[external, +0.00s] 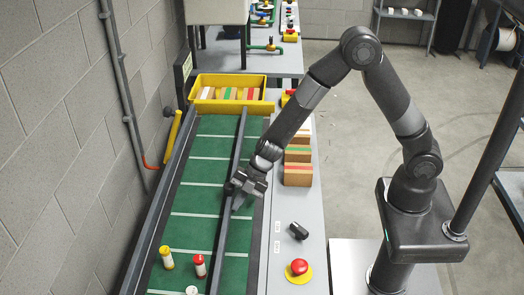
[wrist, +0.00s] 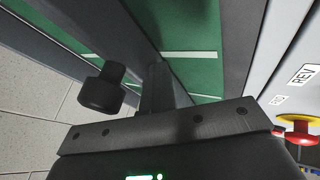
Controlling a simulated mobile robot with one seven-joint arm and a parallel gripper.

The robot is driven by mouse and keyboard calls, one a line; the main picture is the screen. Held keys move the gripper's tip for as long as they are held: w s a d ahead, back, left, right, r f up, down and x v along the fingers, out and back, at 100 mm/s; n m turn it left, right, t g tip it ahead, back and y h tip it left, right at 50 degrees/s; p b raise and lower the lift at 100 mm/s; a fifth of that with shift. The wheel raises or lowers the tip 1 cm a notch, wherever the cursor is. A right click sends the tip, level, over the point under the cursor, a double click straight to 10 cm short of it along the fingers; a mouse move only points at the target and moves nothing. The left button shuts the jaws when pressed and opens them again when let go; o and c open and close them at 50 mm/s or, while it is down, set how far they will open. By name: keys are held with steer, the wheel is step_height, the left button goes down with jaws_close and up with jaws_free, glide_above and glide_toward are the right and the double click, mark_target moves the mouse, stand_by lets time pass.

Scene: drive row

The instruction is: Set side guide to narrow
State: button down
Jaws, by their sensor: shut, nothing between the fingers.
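The side guide (external: 224,245) is a long dark rail running lengthwise over the green conveyor belt (external: 200,170), right of its middle. It also shows in the wrist view as a dark grey band (wrist: 105,30) with green belt on both sides. My gripper (external: 236,190) is shut and empty, low over the rail around mid-length. Whether it touches the rail cannot be told. In the wrist view my gripper (wrist: 155,88) has its dark fingers over the belt. A black knob-like piece (wrist: 102,90) shows left of them; what it belongs to is unclear.
A yellow bin (external: 232,106) with boxes stands at the belt's far end. Boxes (external: 298,175) stand on the grey side ledge, with a black switch (external: 298,231) and red button (external: 299,267) nearer. Small bottles (external: 166,257) stand on the near belt, left of the rail.

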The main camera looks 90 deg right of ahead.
steer(key=shift+w+r, duration=0.1)
steer(key=shift+w, duration=0.05)
steer(key=s, duration=0.3)
steer(key=shift+s, duration=0.4)
steer(key=v, duration=1)
steer(key=shift+s, duration=0.25)
